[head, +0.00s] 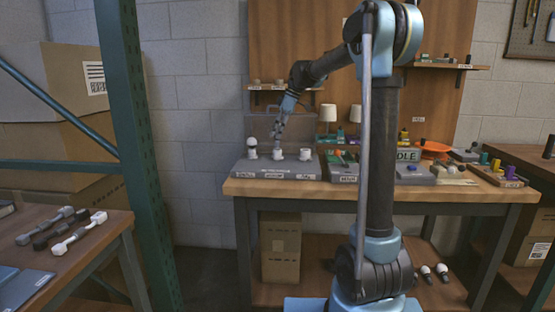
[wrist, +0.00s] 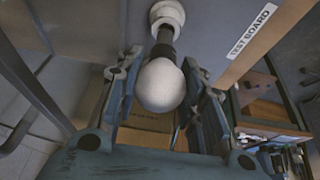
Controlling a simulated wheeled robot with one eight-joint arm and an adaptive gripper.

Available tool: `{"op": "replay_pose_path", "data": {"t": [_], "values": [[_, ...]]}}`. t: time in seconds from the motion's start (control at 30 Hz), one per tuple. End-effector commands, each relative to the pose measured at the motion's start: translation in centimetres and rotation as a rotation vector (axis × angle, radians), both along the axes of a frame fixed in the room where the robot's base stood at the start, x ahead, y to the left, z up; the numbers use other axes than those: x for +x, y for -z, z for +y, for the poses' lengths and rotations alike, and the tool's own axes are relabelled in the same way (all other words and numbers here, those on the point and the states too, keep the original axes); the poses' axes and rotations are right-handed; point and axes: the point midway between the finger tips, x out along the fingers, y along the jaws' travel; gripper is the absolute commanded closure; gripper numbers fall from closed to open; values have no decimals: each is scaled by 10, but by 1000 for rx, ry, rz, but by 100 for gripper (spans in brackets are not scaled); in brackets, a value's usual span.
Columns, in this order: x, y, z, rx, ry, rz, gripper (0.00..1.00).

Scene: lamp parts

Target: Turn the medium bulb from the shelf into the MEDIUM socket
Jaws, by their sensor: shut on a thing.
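A grey board (head: 300,167) on the workbench carries a row of white sockets; the lettering under them is too small to read. My gripper (head: 278,141) points down over the middle socket (head: 278,155). In the wrist view my gripper (wrist: 160,90) is shut on a bulb (wrist: 160,86) with a round white globe and a dark neck. The neck points to a white socket ring (wrist: 168,14); I cannot tell how deep it sits. Another white bulb (head: 252,142) stands upright in the left socket. The right socket (head: 305,154) looks empty.
A small wall shelf (head: 268,87) with small items is behind the arm. White-shaded lamps (head: 328,114) stand behind the board. A cluttered block of coloured parts (head: 408,154) lies to the right.

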Motion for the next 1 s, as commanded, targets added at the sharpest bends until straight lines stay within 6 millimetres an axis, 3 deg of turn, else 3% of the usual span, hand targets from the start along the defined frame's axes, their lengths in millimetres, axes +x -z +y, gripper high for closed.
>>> {"op": "replay_pose_path", "data": {"t": [1.0], "values": [[0,10,0,0,0,0,82]]}}
